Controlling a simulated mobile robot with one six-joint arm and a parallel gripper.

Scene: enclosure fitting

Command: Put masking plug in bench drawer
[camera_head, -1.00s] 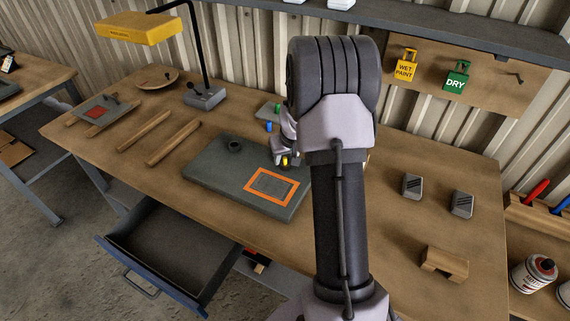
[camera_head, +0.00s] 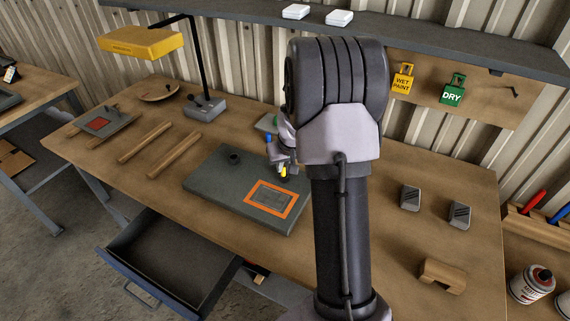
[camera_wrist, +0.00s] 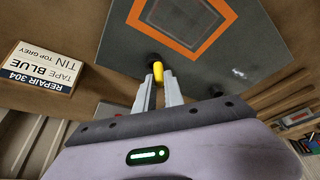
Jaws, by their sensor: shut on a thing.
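My gripper (camera_wrist: 157,82) is shut on a small yellow masking plug (camera_wrist: 157,70), which sticks out between the fingertips in the wrist view. A dark round part shows right beside the plug's tip. In the head view the yellow plug (camera_head: 283,171) is at the far right part of a grey panel (camera_head: 215,178) with an orange rectangle (camera_head: 249,193); whether it is clear of the panel I cannot tell. My arm hides part of the panel's right side. The bench drawer (camera_head: 196,246) is pulled open below the bench's front edge, and its visible floor looks empty.
A blue plug (camera_head: 268,139) stands behind the panel near my gripper. A yellow lamp (camera_head: 140,42) and two wooden bars (camera_head: 174,156) are on the left. Two grey blocks (camera_head: 410,198) and a wooden block (camera_head: 442,276) are on the right. A printed label card (camera_wrist: 47,68) shows in the wrist view.

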